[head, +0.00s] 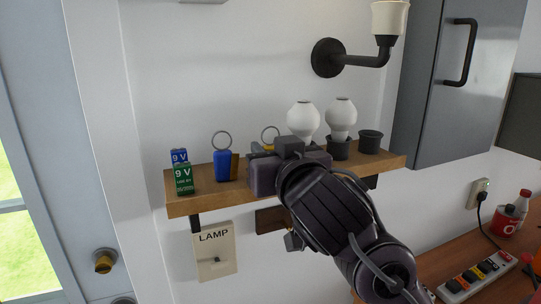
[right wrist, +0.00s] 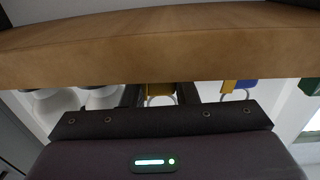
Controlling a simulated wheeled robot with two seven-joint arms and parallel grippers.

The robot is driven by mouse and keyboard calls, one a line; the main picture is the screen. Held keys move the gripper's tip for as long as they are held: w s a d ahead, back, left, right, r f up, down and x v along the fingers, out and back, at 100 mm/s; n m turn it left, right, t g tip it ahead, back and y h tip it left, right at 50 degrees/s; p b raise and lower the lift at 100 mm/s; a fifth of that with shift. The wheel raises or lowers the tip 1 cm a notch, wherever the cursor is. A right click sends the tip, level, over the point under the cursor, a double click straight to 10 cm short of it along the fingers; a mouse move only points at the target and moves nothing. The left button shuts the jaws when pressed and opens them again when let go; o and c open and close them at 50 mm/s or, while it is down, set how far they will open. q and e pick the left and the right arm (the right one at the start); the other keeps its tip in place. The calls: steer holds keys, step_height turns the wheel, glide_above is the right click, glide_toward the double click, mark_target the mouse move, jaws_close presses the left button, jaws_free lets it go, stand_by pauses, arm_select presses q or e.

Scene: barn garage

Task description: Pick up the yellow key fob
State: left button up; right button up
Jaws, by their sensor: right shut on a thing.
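The yellow key fob (head: 268,147) stands on the wooden wall shelf with its metal ring upward; my right gripper hides most of it in the head view. In the right wrist view, the yellow fob (right wrist: 160,89) and its ring show between the two dark fingers, and the shelf edge covers the rest. My right gripper (head: 262,149) reaches in over the shelf's front edge and is shut on the yellow fob. I cannot tell whether the fob is clear of the shelf. My left gripper is in neither view.
On the shelf (head: 215,202), a blue key fob (head: 222,165) and 9 V batteries (head: 184,180) stand left of my gripper. White bulbs (head: 303,119) and dark cups (head: 369,141) stand to the right. A lamp switch plate (head: 214,249) is below.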

steer(key=shift+r, duration=0.1)
step_height(320, 180, up, 20)
steer(key=shift+b, duration=0.45)
stand_by(0.8)
